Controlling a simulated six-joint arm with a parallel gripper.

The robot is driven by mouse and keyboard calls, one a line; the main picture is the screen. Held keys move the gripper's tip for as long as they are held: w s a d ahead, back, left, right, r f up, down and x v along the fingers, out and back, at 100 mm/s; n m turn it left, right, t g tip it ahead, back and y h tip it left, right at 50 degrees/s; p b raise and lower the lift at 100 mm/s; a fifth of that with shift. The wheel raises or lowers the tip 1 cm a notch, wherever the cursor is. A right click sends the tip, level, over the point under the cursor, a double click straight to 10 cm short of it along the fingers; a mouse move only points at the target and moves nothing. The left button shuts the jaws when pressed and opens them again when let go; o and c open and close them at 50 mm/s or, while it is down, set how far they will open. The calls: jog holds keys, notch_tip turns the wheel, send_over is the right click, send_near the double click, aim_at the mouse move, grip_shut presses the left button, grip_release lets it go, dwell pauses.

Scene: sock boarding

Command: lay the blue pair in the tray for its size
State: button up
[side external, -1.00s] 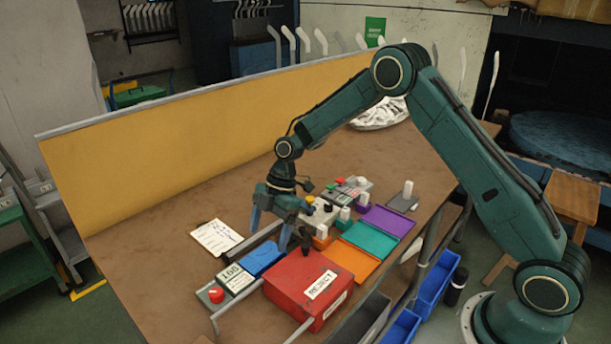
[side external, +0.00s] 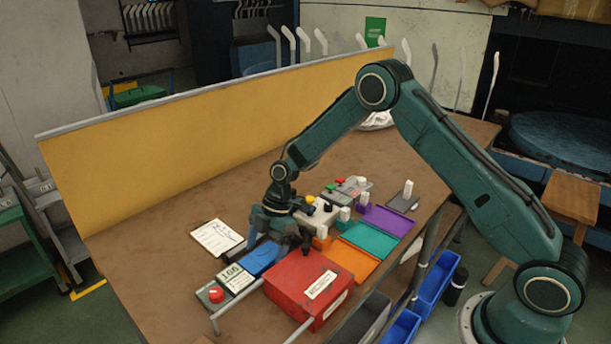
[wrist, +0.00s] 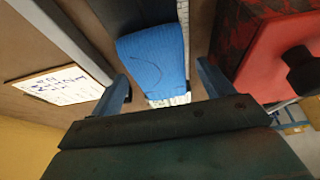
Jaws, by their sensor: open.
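The blue pair (side external: 262,257) lies folded flat on the bench between the clipboard and the red box. It also shows in the wrist view (wrist: 152,62), with a dark curved line on its ribbed surface. My gripper (side external: 268,244) is open just above it. In the wrist view its two fingers (wrist: 163,88) stand on either side of the pair's near end, with nothing held. Three shallow trays lie to the right: orange (side external: 347,262), teal (side external: 370,239) and purple (side external: 397,219). Each has a white-topped block of its colour at its back left.
The red REJECT box (side external: 305,285) with a black knob stands close to my gripper's right. A display (side external: 235,278) and red button (side external: 216,295) sit in front left. Metal rails flank the pair. A clipboard (side external: 217,238) lies left; a yellow partition (side external: 200,110) runs along the back.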

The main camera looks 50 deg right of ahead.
aim_at(265, 253)
jog(key=c, duration=1.2)
jog(key=shift+o, duration=0.2)
jog(key=shift+r, duration=0.2)
notch_tip(265, 253, up, 20)
jog(key=shift+f, duration=0.15)
